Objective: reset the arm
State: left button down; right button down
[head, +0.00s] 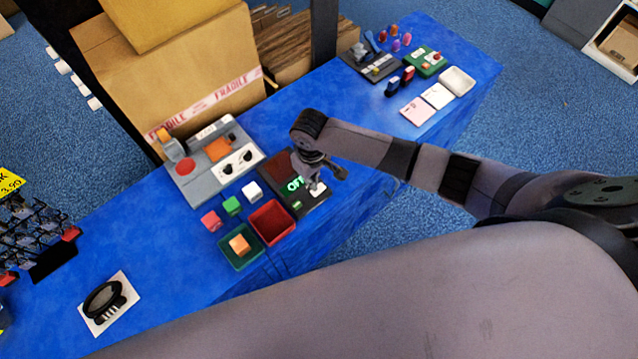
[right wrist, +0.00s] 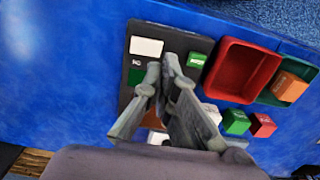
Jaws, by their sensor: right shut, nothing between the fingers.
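My right gripper (head: 328,180) hangs over the dark panel (head: 280,165) on the blue table, with its fingers shut and empty. It also shows in the right wrist view (right wrist: 162,68), where its fingertips lie over the panel (right wrist: 134,98). The panel carries a lit green display reading "OFF" (head: 295,184), a white patch (right wrist: 146,47) and a green block or button (right wrist: 197,60). The gripper hides part of the panel. I cannot tell whether the fingertips touch it. My left gripper is not in view.
A red tray (head: 272,222) and a green tray (head: 227,252) holding an orange cube (head: 239,244) stand beside the panel. Red, green and white cubes lie nearby. A grey machine (head: 213,163) and cartons (head: 170,70) stand behind. Bare blue table (head: 165,245) lies at left.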

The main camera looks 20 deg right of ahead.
jog(key=shift+r+p, duration=0.4)
jog(key=shift+r, duration=0.2)
